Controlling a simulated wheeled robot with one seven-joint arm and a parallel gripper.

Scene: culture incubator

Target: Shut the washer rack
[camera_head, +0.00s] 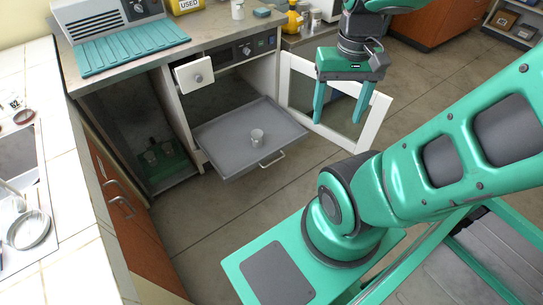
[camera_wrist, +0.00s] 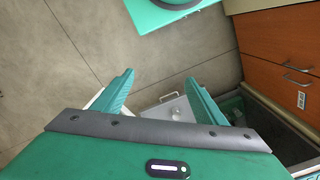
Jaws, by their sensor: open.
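The washer rack (camera_head: 225,150) is a flat grey tray, pulled out of the washer opening under the counter. A bar handle (camera_head: 272,160) is on its front edge. The washer door (camera_head: 370,125), white-framed with a dark pane, stands swung open to the right of the rack. My gripper (camera_head: 339,118) is open and empty, fingers pointing down, in front of the door in the head view and right of the rack handle. In the wrist view my gripper (camera_wrist: 160,78) shows spread fingers with floor between them.
A small white drawer (camera_head: 194,75) with a round knob sticks out above the rack. Left of it is a dark cabinet (camera_head: 150,140) with glassware inside. A tiled counter (camera_head: 75,240) with orange doors is at the left. Floor (camera_head: 215,215) is free in front of the rack.

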